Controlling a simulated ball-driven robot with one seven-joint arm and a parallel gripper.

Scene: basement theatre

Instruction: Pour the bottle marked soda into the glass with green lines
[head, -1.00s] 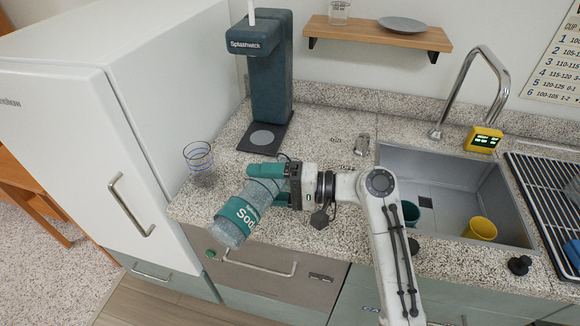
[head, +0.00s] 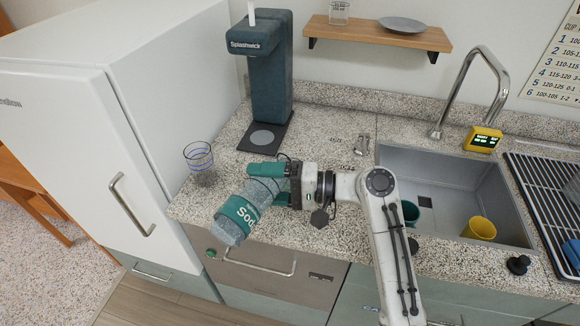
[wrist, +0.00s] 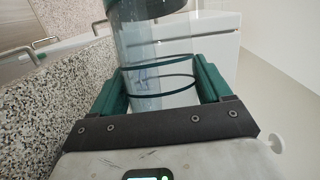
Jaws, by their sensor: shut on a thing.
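My gripper (head: 266,184) is shut on a clear, bluish bottle (head: 228,230) with a teal band lettered "Sod…" (head: 241,212). The bottle lies tilted, its far end toward the lower left, over the counter's front edge. In the wrist view the clear bottle (wrist: 160,50) sits between the teal fingers (wrist: 162,88), with thin dark green rings showing around the clear part there. A clear glass (head: 199,160) stands upright on the counter, up and left of the bottle and apart from it. Its lines look blue and dark, not clearly green.
A white fridge (head: 150,90) stands left of the glass. A Splashwick drink machine (head: 268,75) is behind. Another clear vessel (head: 339,13) and a plate (head: 402,25) sit on the shelf. The sink (head: 450,190) at right holds a yellow cup (head: 480,229) and a dark green cup (head: 411,212).

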